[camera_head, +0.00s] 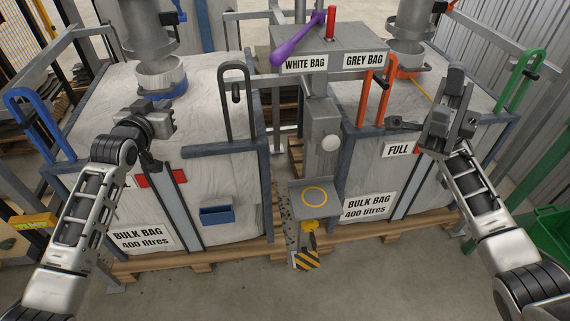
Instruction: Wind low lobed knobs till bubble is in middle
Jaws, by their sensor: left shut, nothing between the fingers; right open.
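My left gripper (166,116) is shut and empty, over the front of the left white bulk bag (215,170). My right gripper (455,92) is open and empty, pointing up and away near the front edge of the right bulk bag (375,165). A white round disc (329,143) sits on the grey post (322,115) between the bags. Below it is a grey plate (298,190) with a yellow ring (315,205).
Blue, black, orange and green hooped handles rise around the bags. A yellow box (35,221) is at far left. The front floor (230,290) is clear.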

